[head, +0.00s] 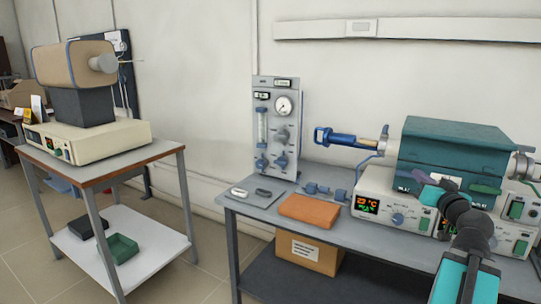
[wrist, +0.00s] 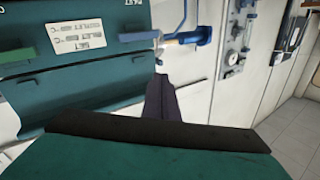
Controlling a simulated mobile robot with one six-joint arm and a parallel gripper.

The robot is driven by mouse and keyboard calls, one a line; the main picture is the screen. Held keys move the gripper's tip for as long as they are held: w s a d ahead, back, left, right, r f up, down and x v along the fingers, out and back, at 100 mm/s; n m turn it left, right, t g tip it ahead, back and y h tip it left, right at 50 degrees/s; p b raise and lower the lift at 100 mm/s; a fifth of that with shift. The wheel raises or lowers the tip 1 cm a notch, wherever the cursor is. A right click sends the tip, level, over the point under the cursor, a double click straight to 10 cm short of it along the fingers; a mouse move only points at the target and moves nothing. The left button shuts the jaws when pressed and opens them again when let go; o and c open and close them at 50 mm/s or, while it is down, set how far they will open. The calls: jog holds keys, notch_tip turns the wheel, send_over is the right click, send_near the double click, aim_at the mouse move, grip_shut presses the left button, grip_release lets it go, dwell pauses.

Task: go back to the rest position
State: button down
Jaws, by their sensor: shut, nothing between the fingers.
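My gripper (head: 428,186) is in front of the teal tube furnace (head: 455,140) on the grey bench at the right. In the wrist view its dark fingers (wrist: 160,90) are together with nothing between them. The furnace front, with a white label, fills the left of that view (wrist: 40,90). I cannot tell whether the fingertips touch the furnace. My arm comes up from the lower right and hides part of the controls.
The grey bench (head: 262,212) holds a gauge panel (head: 277,130), an orange block (head: 309,210), small blue fittings and a control unit (head: 400,195). A cardboard box (head: 308,256) is below. A wheel-less side table (head: 100,170) with another furnace (head: 75,65) stands left. Open floor lies between them.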

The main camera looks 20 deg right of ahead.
jog(key=w+a+f+n+g+y+p, duration=0.2)
jog(key=w+a+f+y, duration=0.2)
jog(key=w+a+f, duration=0.55)
jog(key=w+a+f+n+g+y+p, duration=0.1)
jog(key=w+a+f+y+p, duration=0.15)
jog(key=w+a+f, duration=0.65)
jog(key=s+a+f+n+g+y+p, duration=0.1)
jog(key=s+a+f+g+y, duration=0.15)
jog(key=a+f, duration=0.9)
jog(key=s+a+f+n+g+y+p, duration=0.1)
jog(key=s+a+f+n+g+y, duration=0.15)
jog(key=a+f, duration=0.9)
jog(key=s+a+f+n+g+p, duration=0.25)
jog(key=s+a+f+g, duration=0.55)
jog(key=s+a+f, duration=0.9)
jog(key=s+d+f+g+h+p, duration=0.15)
jog(key=s+f+g, duration=0.35)
jog(key=s, duration=0.8)
jog(key=s+d+f+m+g+h, duration=0.1)
jog(key=s+d+m+h, duration=0.1)
jog(key=s+d, duration=0.3)
jog(key=shift+s+d+f+h, duration=0.2)
jog(key=shift+s+d+h, duration=0.15)
jog(key=shift+s+h, duration=0.55)
jog(key=shift+s, duration=0.15)
